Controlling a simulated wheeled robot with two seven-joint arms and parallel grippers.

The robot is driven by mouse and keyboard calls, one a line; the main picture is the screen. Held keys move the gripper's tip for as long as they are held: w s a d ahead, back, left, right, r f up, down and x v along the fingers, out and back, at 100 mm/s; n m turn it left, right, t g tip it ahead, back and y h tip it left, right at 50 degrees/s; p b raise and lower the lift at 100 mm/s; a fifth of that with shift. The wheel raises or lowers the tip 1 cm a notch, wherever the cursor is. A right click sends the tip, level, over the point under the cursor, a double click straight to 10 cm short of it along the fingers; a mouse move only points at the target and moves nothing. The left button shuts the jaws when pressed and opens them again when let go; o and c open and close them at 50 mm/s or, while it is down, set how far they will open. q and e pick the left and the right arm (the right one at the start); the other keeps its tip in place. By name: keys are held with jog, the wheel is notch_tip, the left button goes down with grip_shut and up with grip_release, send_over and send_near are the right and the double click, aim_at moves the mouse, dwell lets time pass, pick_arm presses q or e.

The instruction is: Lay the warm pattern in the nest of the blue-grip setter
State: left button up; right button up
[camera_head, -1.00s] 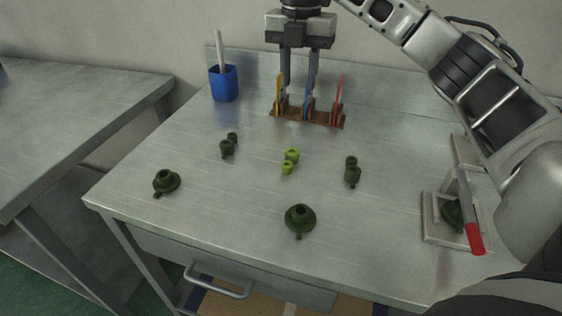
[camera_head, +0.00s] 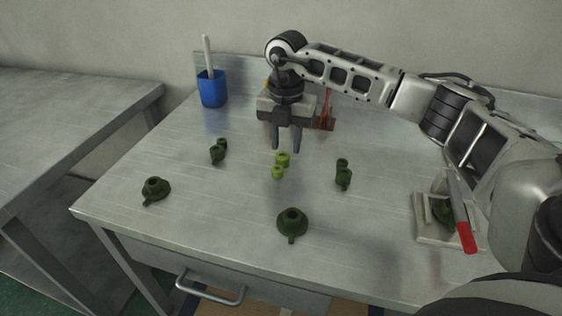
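A bright light-green pattern (camera_head: 281,161) lies in the middle of the table, lighter than the dark green ones around it. My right gripper (camera_head: 285,148) points down just behind and above it, fingers apart, with nothing seen between them. A small brown rack stands at the back; its red upright piece (camera_head: 327,106) shows, while my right gripper and arm hide most of the rest, including the blue piece. At the right, a red-ended tool (camera_head: 465,237) leans over a pale square holder (camera_head: 425,233) with a dark green piece in it. My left gripper is out of view.
Dark green pieces stand at the left (camera_head: 154,189), back left (camera_head: 217,152), front middle (camera_head: 292,222) and right of centre (camera_head: 343,175). A blue cup (camera_head: 212,89) with a pale stick stands at the back left. Bare metal tabletop lies between them.

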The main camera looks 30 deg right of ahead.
jog(key=shift+f, duration=0.8)
grip_shut()
jog(key=shift+r, duration=0.15)
